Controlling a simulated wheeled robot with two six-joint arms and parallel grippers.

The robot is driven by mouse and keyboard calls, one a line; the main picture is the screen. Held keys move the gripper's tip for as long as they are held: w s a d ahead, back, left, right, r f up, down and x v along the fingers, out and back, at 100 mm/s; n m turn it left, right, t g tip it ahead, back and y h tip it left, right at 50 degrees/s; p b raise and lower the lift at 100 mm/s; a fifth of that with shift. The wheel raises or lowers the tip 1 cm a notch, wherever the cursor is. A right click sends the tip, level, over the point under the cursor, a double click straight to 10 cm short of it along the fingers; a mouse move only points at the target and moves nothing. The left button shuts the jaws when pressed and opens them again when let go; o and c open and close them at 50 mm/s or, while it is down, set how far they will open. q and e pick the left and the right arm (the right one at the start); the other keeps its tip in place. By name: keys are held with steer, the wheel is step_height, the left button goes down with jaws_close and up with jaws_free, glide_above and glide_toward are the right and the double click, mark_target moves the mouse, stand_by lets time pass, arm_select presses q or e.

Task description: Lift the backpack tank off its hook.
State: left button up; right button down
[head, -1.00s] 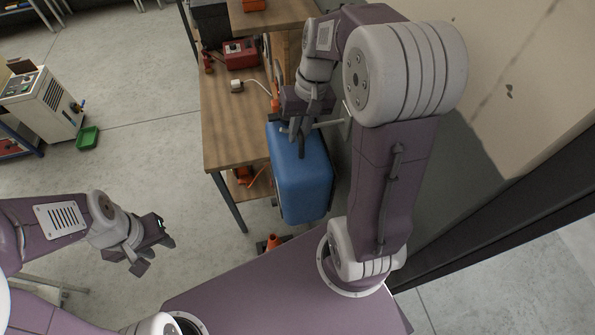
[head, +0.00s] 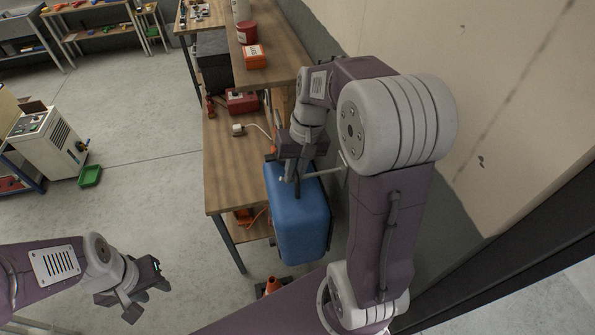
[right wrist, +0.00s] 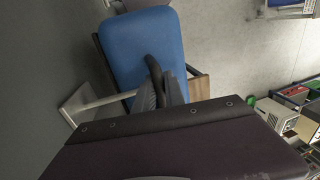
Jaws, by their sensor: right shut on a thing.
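The blue backpack tank (head: 303,225) hangs upright beside the wooden bench, close to the wall. It also shows in the right wrist view (right wrist: 140,40), with a black handle (right wrist: 152,66) on it. My right gripper (head: 291,178) is at the top of the tank, shut on that handle; its fingers (right wrist: 162,88) hide part of the grip. The pale hook (head: 328,172) reaches from the wall to the tank top. In the right wrist view the hook's bar and wall plate (right wrist: 78,104) show; I cannot tell whether the tank still bears on it. My left gripper (head: 146,291) is open and empty over the floor.
The wooden bench (head: 228,160) stands left of the tank, with a red box (head: 241,102) on it. An orange cone (head: 272,287) is on the floor below the tank. The wall (head: 480,90) is close on the right. Floor on the left is open.

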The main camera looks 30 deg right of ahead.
steer(key=w+a+p, duration=0.4)
steer(key=a, duration=1.3)
steer(key=shift+w+r, duration=0.1)
steer(key=shift+r, duration=0.05)
steer(key=shift+r+p, duration=1.1)
steer(key=shift+r, duration=0.05)
steer(key=w+a+p, duration=0.2)
steer(key=w+a, duration=0.1)
steer(key=a, duration=0.9)
steer(key=shift+a, duration=0.35)
stand_by(0.4)
